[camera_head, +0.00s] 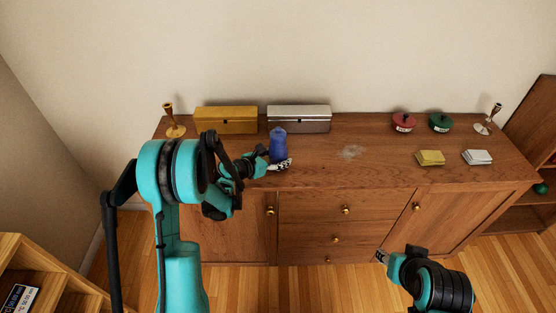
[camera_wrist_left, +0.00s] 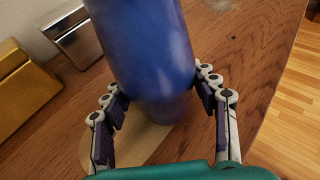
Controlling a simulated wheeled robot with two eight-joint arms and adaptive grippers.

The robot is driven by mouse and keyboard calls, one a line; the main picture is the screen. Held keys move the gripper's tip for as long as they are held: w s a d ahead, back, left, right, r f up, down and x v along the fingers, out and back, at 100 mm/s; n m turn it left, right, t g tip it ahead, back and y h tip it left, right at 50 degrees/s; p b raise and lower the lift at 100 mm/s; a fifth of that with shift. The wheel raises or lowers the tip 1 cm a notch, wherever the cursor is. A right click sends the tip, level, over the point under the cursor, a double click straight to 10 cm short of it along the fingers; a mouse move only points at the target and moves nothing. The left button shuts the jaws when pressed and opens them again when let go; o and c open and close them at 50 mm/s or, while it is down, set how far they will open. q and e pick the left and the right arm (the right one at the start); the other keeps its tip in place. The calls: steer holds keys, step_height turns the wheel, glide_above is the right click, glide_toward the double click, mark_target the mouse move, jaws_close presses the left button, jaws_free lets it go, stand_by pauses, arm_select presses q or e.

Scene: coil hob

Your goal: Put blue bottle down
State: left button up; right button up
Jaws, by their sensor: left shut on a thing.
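The blue bottle (camera_head: 278,146) stands upright at the wooden sideboard's (camera_head: 350,178) front left part, in front of the silver box. My left gripper (camera_head: 280,165) is shut on its lower part, with a finger on each side. In the left wrist view the bottle (camera_wrist_left: 150,60) fills the upper middle, between the fingers of the left gripper (camera_wrist_left: 165,100). Its base is at or very near the wood; I cannot tell whether it touches. My right gripper (camera_head: 381,256) is low in front of the sideboard, away from the bottle, and too small to read.
A gold box (camera_head: 226,121) and a silver box (camera_head: 299,119) stand behind the bottle, against the wall. Red (camera_head: 403,122) and green (camera_head: 440,122) lidded pots, candlesticks and two small stacks stand further out. The top right of the bottle is clear except for a pale dusty patch (camera_head: 351,152).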

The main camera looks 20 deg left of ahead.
arm_select(q)
steer(key=shift+r, duration=0.15)
steer(key=o, duration=1.1)
steer(key=shift+f, duration=0.25)
steer(key=o, duration=0.4)
steer(key=shift+r, duration=0.1)
steer(key=shift+r, duration=0.1)
